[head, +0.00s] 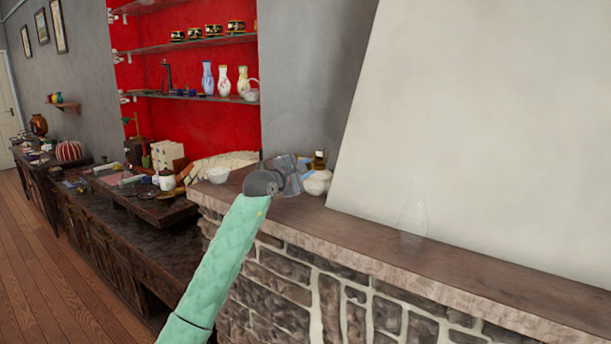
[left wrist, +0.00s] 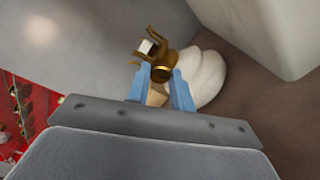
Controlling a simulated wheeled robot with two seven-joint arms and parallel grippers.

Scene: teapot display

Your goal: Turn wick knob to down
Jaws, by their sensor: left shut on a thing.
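An oil lamp stands on the stone mantel, with a rounded white base (head: 318,183) and a brass burner (head: 320,158) with upright prongs. In the left wrist view the burner (left wrist: 160,50) rises just beyond my fingertips, and the white base (left wrist: 208,80) shows behind the right finger. My left gripper (head: 304,168) reaches the lamp from the left. Its blue fingers (left wrist: 160,88) are shut on a brass part at the burner's side, which appears to be the wick knob. The knob's outline is mostly hidden between the fingers. My right gripper is not in view.
A clear glass chimney (head: 413,215) stands on the mantel (head: 455,255) to the right, before a pale sloping wall (head: 490,120). Shelves with vases (head: 224,82) are behind.

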